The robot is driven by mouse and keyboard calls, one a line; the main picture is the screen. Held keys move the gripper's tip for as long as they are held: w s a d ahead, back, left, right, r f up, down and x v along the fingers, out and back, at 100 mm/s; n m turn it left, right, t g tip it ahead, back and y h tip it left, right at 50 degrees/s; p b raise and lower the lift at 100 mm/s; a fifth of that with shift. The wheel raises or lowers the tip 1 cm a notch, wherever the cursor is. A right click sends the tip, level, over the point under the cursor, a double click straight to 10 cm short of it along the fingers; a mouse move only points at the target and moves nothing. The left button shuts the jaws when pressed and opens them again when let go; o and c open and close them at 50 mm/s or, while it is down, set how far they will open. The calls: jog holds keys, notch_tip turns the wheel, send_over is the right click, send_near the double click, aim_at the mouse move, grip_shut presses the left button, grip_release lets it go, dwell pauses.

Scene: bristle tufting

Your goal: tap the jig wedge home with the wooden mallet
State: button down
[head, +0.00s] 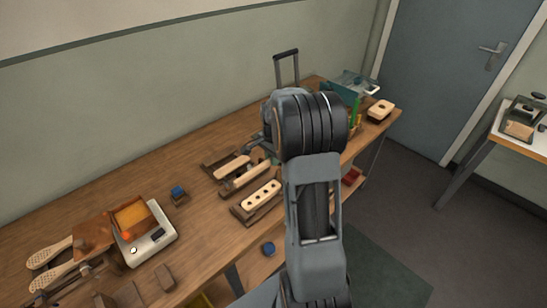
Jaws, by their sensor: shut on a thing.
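A wooden jig (236,213) holds a pale block with a row of dark holes (262,194), near the front edge of the bench. Behind it is another wooden holder with pale wooden pieces (232,167). I cannot tell which piece is the wedge. My gripper (258,140) is mostly hidden behind my own wrist; only a grey part shows, above the bench just behind these holders. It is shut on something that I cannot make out. I cannot pick out the wooden mallet in this view.
On the bench (215,222) stand a white device with an orange tray (150,240), wooden paddles (48,252), a small blue item (178,193) and a pale brush block (380,110). A teal bin (350,82) is at the far end. A side table (510,143) is at right.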

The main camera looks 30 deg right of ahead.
notch_tip(320, 180, down, 4)
jog(key=b, duration=0.2)
jog(key=shift+f+b, duration=0.2)
jog(key=shift+b, duration=0.15)
jog(key=shift+r, duration=0.1)
jog(key=shift+r+p, duration=1.75)
jog(key=shift+r, duration=0.45)
jog(key=shift+f, duration=0.1)
jog(key=shift+a+f+p, duration=0.2)
jog(key=shift+f+p, duration=0.1)
jog(key=shift+f, duration=0.2)
